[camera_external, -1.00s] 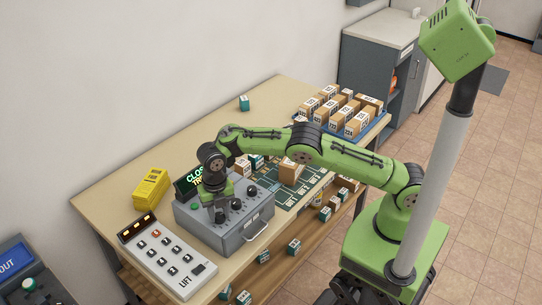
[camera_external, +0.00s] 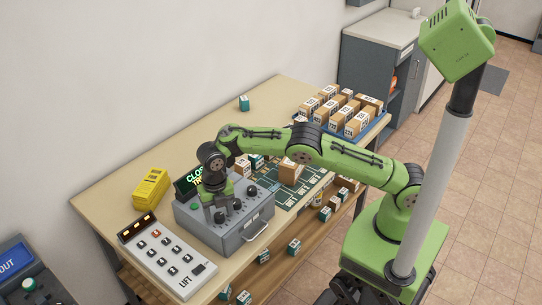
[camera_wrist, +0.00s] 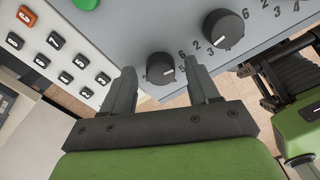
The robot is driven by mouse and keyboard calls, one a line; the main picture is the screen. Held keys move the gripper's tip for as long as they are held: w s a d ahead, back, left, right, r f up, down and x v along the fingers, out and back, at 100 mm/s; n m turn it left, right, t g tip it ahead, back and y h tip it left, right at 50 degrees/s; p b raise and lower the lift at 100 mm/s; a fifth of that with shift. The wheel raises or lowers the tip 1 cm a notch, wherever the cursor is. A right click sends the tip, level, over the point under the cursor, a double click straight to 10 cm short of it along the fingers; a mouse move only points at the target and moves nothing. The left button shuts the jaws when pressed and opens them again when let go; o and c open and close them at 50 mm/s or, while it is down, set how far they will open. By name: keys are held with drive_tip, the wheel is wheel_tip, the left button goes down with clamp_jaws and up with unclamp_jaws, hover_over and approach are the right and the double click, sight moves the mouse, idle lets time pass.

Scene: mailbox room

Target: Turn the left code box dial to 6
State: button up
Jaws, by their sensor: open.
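The grey code box (camera_external: 250,218) stands on the table with several black dials on its sloped top. My gripper (camera_external: 215,213) is at its left end, pointing down. In the wrist view my gripper (camera_wrist: 163,82) is open, with one finger on either side of the left dial (camera_wrist: 160,66). I cannot tell whether the fingers touch it. The dial's white mark points to the lower right, near a 5, with a 6 just above that; part of its number ring is hidden by the fingers. A second dial (camera_wrist: 223,28) is up and to the right.
A white LIFT keypad (camera_external: 168,257) is close beside the box on the left. A yellow box (camera_external: 151,188) and a dark CLOSED-type sign (camera_external: 188,181) are behind. Small cartons (camera_external: 290,171) lie to the right, and a blue tray (camera_external: 377,126) holds several more.

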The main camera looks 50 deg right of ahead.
sight(219, 215)
wheel_tip(219, 215, up, 16)
drive_tip(key=p, duration=0.5)
drive_tip(key=shift+p, duration=0.4)
drive_tip(key=shift+f, duration=0.15)
wheel_tip(219, 215, down, 16)
drive_tip(key=m+b, duration=0.4)
drive_tip(key=m, duration=1.2)
drive_tip(key=shift+m, duration=0.3)
drive_tip(key=shift+c, duration=0.2)
